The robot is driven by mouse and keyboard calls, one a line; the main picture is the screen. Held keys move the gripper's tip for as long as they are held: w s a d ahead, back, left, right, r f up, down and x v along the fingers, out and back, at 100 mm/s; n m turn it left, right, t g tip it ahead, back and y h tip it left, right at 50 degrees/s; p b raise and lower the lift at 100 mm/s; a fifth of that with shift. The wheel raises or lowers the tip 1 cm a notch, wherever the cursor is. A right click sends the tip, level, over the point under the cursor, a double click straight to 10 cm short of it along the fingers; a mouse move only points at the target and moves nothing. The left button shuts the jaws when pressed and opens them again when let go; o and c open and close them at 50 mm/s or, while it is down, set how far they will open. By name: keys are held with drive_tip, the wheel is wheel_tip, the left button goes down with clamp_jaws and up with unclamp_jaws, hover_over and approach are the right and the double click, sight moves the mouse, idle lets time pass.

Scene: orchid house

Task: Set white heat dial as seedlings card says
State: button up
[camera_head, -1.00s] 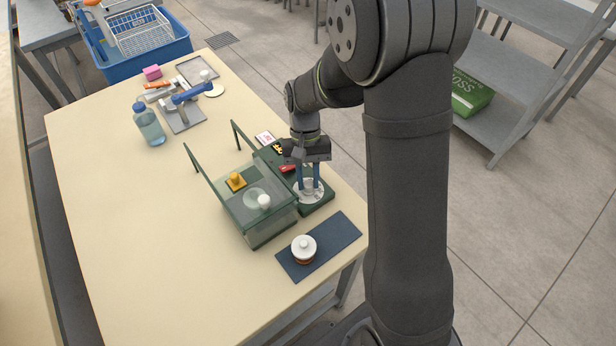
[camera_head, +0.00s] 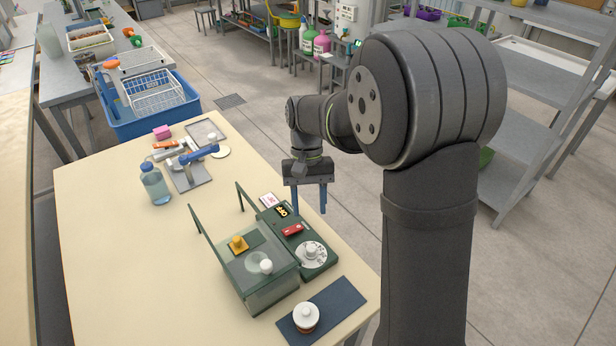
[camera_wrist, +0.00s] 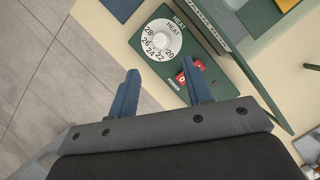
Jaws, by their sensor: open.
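The white heat dial (camera_head: 312,254) sits on the near end of a green control panel (camera_head: 283,222). In the wrist view the dial (camera_wrist: 160,40) shows numbers including 28, 26, 24, 22 and 20 around a white knob, beside the word HEAT. I cannot tell which number it is set to. My gripper (camera_head: 310,208) is open and empty, with blue fingers. It is raised clear of the dial, on the panel's floor side.
A lidded jar (camera_head: 306,318) sits on a dark mat (camera_head: 342,299). A bottle (camera_head: 155,186) stands farther left.

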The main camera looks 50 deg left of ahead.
sight(311, 248)
drive_tip(key=v, duration=0.7)
drive_tip(key=shift+d+f, duration=0.1)
drive_tip(key=shift+f, duration=0.1)
drive_tip(key=x, duration=1.7)
drive_tip(key=shift+f, duration=0.1)
